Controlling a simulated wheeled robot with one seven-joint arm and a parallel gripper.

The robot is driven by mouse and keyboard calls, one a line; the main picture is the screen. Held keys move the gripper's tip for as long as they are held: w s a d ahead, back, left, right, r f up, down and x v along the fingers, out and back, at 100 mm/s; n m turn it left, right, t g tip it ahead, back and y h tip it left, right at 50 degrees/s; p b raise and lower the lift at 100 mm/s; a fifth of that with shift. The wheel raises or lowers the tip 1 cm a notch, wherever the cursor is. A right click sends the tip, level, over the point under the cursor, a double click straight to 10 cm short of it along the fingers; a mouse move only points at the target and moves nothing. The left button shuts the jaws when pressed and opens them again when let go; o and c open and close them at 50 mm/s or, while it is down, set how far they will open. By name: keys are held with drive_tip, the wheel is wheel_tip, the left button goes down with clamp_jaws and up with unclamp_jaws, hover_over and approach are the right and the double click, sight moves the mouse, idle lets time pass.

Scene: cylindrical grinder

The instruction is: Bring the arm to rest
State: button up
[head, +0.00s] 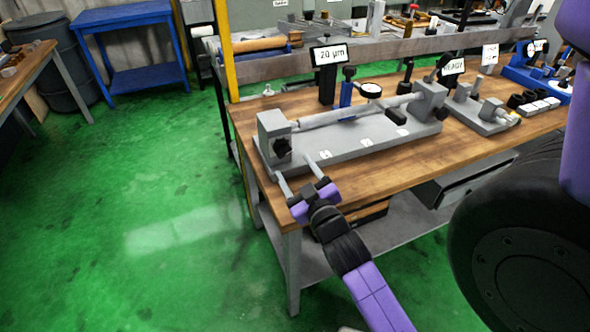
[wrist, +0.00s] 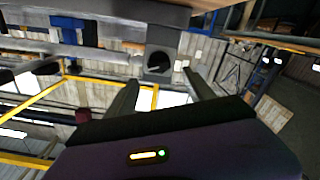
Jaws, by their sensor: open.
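My gripper (head: 301,172) is in the lower middle of the head view, at the left front corner of the wooden workbench (head: 412,166). Its two grey fingers are spread apart with nothing between them. They point toward the left end block of a grey bench fixture (head: 347,150). I cannot tell whether a fingertip touches the fixture. A shaft (head: 343,114) lies across the fixture between its two end blocks. In the wrist view the open fingers (wrist: 160,92) show, with a grey block bearing a black knob (wrist: 159,62) beyond them.
A display reading 20 µm (head: 329,56) and a dial gauge (head: 371,90) stand behind the shaft. More devices (head: 487,108) fill the bench's right side. A yellow post (head: 229,50) rises at the bench's back left. The green floor (head: 130,190) to the left is clear.

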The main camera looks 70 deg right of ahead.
idle(0.3)
drive_tip(key=s+a+r+n+t+y, duration=0.1)
drive_tip(key=a+t+y, duration=0.15)
drive_tip(key=a, duration=0.75)
drive_tip(key=s+a+n+t+y, duration=0.15)
drive_tip(key=a+y, duration=0.25)
drive_tip(key=a, duration=0.6)
drive_tip(key=s+a+f+n+g+y, duration=0.1)
drive_tip(key=s+a+n+y, duration=0.2)
drive_tip(key=s+a+y, duration=0.4)
drive_tip(key=s+a, duration=0.3)
drive_tip(key=a, duration=0.3)
drive_tip(key=shift+a+f, duration=0.15)
drive_tip(key=shift+f, duration=0.15)
